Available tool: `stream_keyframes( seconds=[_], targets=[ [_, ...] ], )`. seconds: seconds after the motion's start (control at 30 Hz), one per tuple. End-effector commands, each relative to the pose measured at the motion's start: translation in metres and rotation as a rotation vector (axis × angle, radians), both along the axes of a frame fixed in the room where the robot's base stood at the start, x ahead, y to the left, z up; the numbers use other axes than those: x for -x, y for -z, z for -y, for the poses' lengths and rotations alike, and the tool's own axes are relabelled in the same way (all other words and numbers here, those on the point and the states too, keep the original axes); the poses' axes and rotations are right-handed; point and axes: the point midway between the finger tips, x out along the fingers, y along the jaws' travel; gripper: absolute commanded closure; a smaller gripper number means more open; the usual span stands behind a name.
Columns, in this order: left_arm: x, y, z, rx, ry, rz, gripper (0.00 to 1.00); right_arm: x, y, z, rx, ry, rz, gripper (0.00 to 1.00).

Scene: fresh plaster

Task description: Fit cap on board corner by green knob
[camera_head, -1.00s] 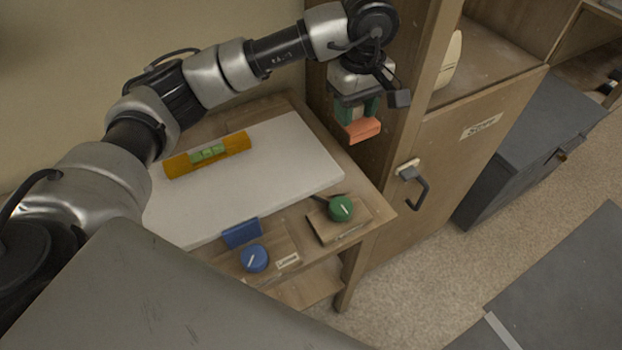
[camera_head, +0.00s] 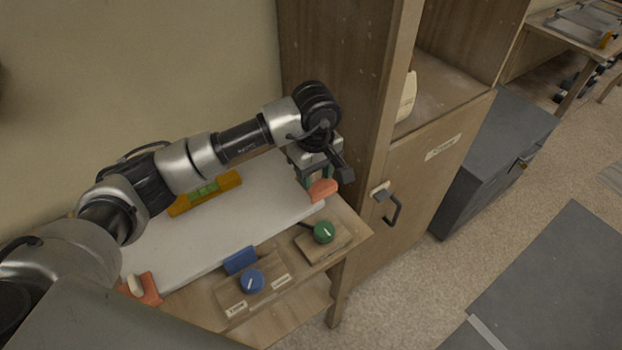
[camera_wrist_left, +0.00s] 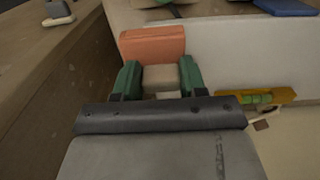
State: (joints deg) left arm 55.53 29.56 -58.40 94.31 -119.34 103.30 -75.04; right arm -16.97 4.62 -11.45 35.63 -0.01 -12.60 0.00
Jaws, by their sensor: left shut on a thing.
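The white board (camera_head: 215,232) lies flat on the wooden workbench. The green knob (camera_head: 324,232) sits on a small wooden block just in front of the board's right corner. My left gripper (camera_head: 314,180) is shut on an orange cap (camera_head: 323,189), right at that corner. In the left wrist view, the green fingers (camera_wrist_left: 159,80) of my left gripper grip a beige part below the orange cap (camera_wrist_left: 152,43). I cannot tell whether the cap is seated on the corner or just above it. Another orange cap (camera_head: 150,291) is at the board's front-left corner. My right gripper is not in view.
A blue block (camera_head: 240,260) stands at the board's front edge, behind a blue knob (camera_head: 252,281). A tall wooden cabinet (camera_head: 360,130) with a black handle (camera_head: 391,207) rises close to the right of my gripper.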

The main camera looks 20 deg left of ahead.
Motion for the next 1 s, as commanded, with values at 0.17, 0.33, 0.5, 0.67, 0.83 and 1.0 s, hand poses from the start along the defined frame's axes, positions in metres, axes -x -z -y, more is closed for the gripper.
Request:
stream_keyframes(
  seconds=[0.17,0.33,0.5,0.67,0.83,1.0],
  targets=[
    [-0.002,0.009,-0.009,0.000,0.000,-0.001,0.88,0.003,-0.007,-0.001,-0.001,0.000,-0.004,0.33],
    [-0.001,0.033,-0.008,0.001,-0.001,-0.003,0.88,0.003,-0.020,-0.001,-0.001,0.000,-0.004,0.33],
    [-0.002,0.045,-0.008,0.001,0.001,0.002,0.88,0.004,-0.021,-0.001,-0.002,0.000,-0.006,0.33],
    [-0.002,0.046,-0.008,0.000,0.001,0.002,0.88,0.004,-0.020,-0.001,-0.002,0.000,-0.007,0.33],
    [-0.002,0.050,-0.008,0.000,0.002,0.002,0.88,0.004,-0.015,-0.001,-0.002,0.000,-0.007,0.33],
    [-0.002,0.054,-0.008,0.000,0.002,0.002,0.88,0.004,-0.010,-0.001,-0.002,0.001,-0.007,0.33]
  ],
)
